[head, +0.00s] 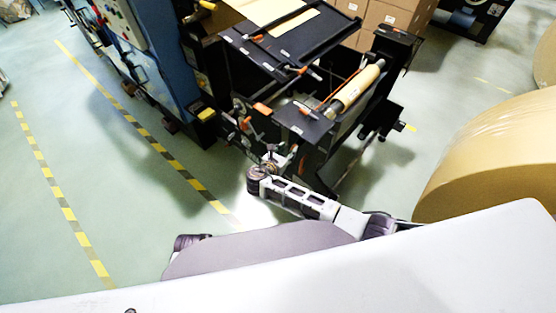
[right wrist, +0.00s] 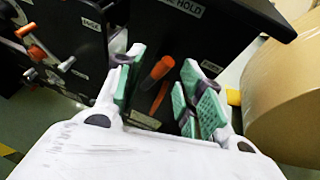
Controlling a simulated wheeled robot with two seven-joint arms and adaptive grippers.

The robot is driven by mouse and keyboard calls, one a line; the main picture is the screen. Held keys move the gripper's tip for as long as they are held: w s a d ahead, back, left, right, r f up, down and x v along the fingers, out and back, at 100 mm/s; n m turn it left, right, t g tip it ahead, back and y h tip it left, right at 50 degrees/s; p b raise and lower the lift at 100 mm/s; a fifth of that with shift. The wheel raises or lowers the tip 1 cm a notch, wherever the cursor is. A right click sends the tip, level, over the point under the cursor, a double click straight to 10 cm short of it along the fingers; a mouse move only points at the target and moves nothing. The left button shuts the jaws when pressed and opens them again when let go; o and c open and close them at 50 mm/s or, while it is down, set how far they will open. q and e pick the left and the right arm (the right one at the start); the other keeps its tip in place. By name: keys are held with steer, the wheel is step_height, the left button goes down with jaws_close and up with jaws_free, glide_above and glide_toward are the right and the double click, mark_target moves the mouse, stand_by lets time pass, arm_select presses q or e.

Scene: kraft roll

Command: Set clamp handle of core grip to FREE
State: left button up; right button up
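An orange handle (right wrist: 160,68) stands out from a dark panel (right wrist: 215,35) in the right wrist view; I take it to be the clamp handle. In the head view my right gripper (head: 272,163) is at the near side of the dark machine (head: 300,125); the handle cannot be made out there. My left gripper is not in view.
Orange-tipped cranks (right wrist: 38,40) are left of the panel. A large kraft roll (head: 495,150) stands at right. A blue machine (head: 160,60) is at left and cardboard boxes (head: 390,18) are behind.

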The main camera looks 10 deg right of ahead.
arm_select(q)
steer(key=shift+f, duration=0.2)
arm_select(e)
steer(key=v, duration=0.7)
steer(key=shift+s+a, duration=0.2)
steer(key=shift+s, duration=0.05)
